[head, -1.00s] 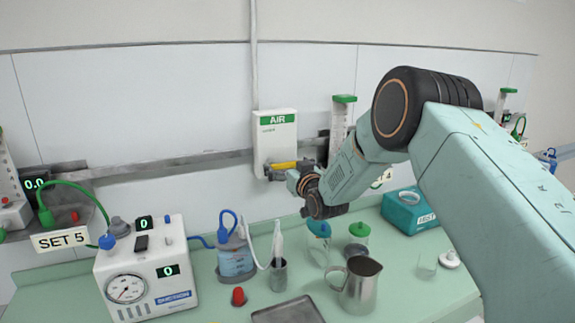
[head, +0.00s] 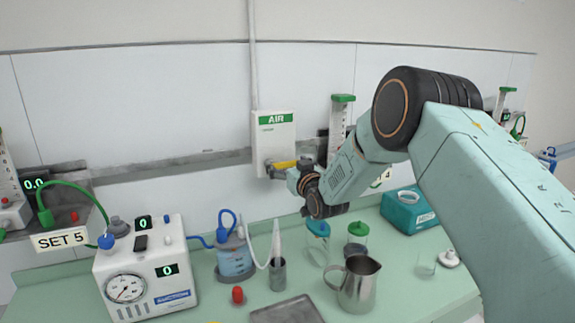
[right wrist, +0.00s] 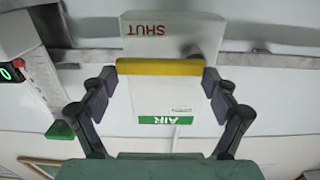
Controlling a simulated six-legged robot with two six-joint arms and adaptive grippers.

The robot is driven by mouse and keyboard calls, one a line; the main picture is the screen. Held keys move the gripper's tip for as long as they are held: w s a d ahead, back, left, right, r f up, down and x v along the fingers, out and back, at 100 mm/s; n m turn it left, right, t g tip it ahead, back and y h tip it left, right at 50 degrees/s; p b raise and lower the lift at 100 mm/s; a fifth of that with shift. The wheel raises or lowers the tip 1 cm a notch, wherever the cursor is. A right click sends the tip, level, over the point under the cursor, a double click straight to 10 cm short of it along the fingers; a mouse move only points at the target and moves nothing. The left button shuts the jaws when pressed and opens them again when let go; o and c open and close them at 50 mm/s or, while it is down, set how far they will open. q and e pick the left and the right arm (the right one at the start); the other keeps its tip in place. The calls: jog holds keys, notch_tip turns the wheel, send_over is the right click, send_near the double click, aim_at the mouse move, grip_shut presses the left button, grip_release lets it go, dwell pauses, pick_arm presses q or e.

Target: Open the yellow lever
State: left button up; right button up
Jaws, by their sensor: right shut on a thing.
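The yellow lever (head: 284,165) sits low on the front of the white AIR box (head: 273,143) on the wall. It lies roughly level in the head view. In the right wrist view the lever (right wrist: 160,67) spans between the two fingers, with the red word SHUT upside down beyond it. My right gripper (head: 288,173) is at the lever; in the right wrist view the right gripper (right wrist: 160,80) is shut on it, a finger at each end. My wrist hides part of the lever's right end in the head view. My left gripper is not in view.
A grey wall rail (head: 210,161) runs behind the box. Below, the green counter (head: 215,305) holds a suction unit (head: 145,270), a blue-filled jar (head: 235,262), a metal jug (head: 358,285), a tray (head: 287,312) and a teal box (head: 408,212).

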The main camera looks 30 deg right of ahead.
jog(key=shift+r, duration=0.15)
jog(key=shift+c, duration=0.3)
jog(key=n, duration=0.1)
jog(key=r+n, duration=0.1)
jog(key=n, duration=0.2)
jog(key=shift+a+r+n, duration=0.2)
jog(key=shift+a+n, duration=0.15)
jog(key=shift+n, duration=0.05)
jog(key=n, duration=0.2)
jog(key=a+r+n, duration=0.1)
jog(key=n, duration=0.1)
jog(key=shift+a+n, duration=0.1)
jog(key=shift+n, duration=0.2)
jog(key=n, duration=0.1)
jog(key=a+n, duration=0.1)
jog(key=n, duration=0.2)
jog(key=shift+w+a+r, duration=0.1)
jog(key=shift+a+r, duration=0.1)
jog(key=shift+r, duration=0.1)
jog(key=shift+a+n, duration=0.35)
jog(key=shift+n, duration=0.8)
jog(key=shift+a+n, duration=0.35)
jog(key=shift+n, duration=0.8)
jog(key=shift+w, duration=0.1)
jog(key=o, duration=1.3)
jog(key=shift+c, duration=0.2)
jog(key=shift+o, duration=1)
jog(key=shift+w+f, duration=0.1)
jog(key=shift+f, duration=0.05)
jog(key=shift+s, duration=0.25)
